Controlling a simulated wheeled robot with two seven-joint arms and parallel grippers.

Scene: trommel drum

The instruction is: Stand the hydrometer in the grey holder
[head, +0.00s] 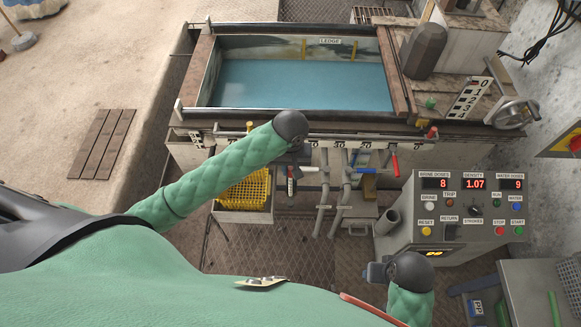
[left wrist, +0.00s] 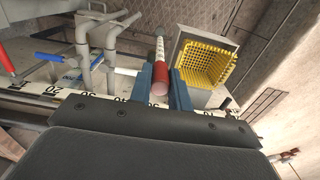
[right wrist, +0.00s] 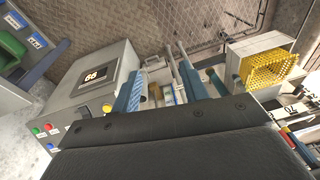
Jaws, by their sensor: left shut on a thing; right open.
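The hydrometer (left wrist: 160,77) has a red end and a pale stem. My left gripper (left wrist: 161,82) is shut on it, with the blue fingers on either side of the red part. In the head view the hydrometer (head: 291,186) hangs below my left wrist, in front of the tank's front rail. A grey open-topped tube (head: 387,221), which looks like the holder, leans at the left side of the control box; I see nothing standing in it. My right gripper (right wrist: 176,85) is open and empty.
The control box (head: 455,205) with lit displays stands at the right. A yellow basket (head: 244,190) is left of the hydrometer. Grey pipes (head: 346,190) with red and blue handles stand between hydrometer and tube. The blue-water tank (head: 300,85) is behind.

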